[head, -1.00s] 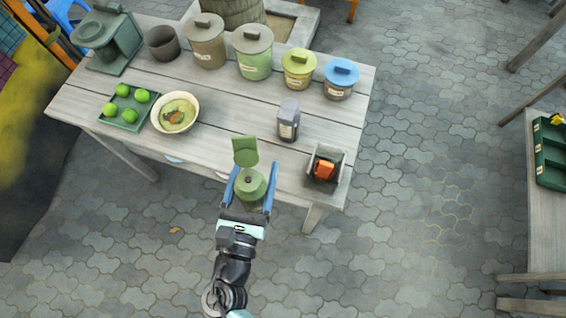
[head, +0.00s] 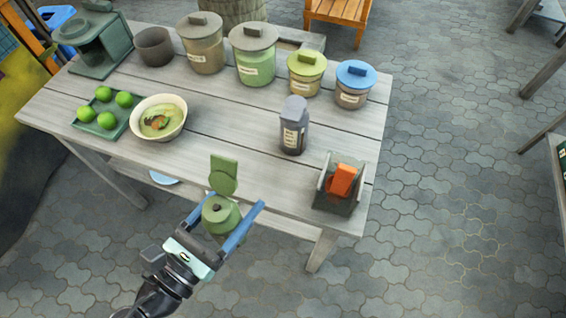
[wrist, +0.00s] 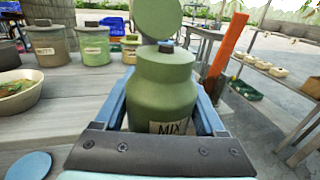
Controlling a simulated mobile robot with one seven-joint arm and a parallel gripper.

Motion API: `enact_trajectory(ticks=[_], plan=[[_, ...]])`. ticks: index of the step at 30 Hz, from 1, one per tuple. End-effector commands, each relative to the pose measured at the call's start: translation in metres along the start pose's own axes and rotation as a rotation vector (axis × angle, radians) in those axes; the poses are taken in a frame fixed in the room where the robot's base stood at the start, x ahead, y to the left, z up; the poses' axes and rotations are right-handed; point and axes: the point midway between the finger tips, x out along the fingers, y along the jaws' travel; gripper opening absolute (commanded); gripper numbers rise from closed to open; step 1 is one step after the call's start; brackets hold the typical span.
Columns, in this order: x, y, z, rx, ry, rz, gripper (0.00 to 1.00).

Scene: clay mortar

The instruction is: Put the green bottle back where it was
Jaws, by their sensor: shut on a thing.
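The green bottle (head: 219,216) is between the blue fingers of my gripper (head: 232,222), at the table's front edge in the head view. In the wrist view the bottle (wrist: 163,92) stands upright, with a small dark knob on top and a label reading "MIX" near its base. My gripper (wrist: 165,110) is shut on it. A flat green round-topped piece (head: 223,174) rises just behind the bottle; whether it is joined to the bottle is unclear. The bottle's underside is hidden.
The wooden table (head: 225,118) carries a grey bottle (head: 294,128), a grey holder with an orange piece (head: 342,181), a food bowl (head: 158,118), a tray of green fruit (head: 106,117) and several lidded jars (head: 254,55) along the back. The middle front is fairly clear.

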Motion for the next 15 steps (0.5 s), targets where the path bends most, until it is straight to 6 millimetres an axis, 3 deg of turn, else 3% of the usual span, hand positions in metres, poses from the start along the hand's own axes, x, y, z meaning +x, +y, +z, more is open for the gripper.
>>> enact_trajectory(ticks=[9,15], plan=[[0.084,-0.001,0.003,0.004,-0.007,-0.006,0.10],[0.123,-0.001,0.003,0.002,-0.007,-0.003,0.10]])
